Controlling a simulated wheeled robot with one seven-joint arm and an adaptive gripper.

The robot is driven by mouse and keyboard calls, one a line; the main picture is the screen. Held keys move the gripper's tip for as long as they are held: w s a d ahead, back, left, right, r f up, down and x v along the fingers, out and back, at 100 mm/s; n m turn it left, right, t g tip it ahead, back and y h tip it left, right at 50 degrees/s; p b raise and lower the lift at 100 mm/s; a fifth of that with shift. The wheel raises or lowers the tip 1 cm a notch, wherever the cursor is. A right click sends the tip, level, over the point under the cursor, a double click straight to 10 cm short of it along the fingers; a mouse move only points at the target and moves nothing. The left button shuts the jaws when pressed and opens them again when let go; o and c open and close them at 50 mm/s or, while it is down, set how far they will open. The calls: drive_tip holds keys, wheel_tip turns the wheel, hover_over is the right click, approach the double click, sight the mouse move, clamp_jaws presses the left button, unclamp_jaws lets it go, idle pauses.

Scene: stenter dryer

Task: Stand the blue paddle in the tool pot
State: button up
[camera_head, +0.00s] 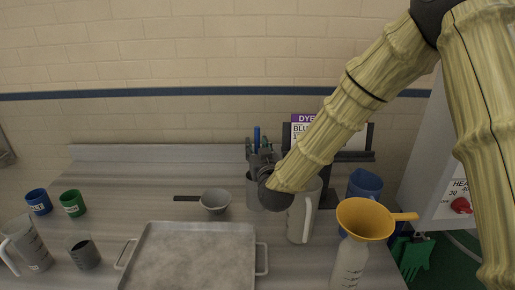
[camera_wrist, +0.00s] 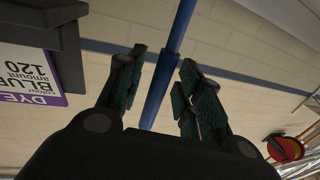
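The blue paddle (camera_head: 257,136) shows as a short upright blue piece above my gripper in the head view. In the wrist view its long blue shaft (camera_wrist: 165,65) runs between my fingers, with a clear gap on the right finger's side. My gripper (camera_wrist: 163,75) is open around the shaft, or just in front of it; the depth is hard to tell. In the head view my gripper (camera_head: 262,155) is over the grey tool pot (camera_head: 253,192), partly covering it. The paddle's lower end is hidden, so I cannot tell whether it is inside the pot.
A clear jug (camera_head: 303,215) stands right of the pot, by a bottle with a yellow funnel (camera_head: 366,218) and a blue jug (camera_head: 364,185). A grey bowl (camera_head: 215,201) and metal tray (camera_head: 190,257) are left. A dye sign (camera_wrist: 30,72) is close to my gripper.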

drive_tip(key=shift+r, duration=0.15)
drive_tip(key=s+d+b, duration=0.2)
drive_tip(key=s+b, duration=0.1)
drive_tip(key=s, duration=0.8)
drive_tip(key=shift+s+d, duration=0.2)
drive_tip(key=shift+s, duration=0.2)
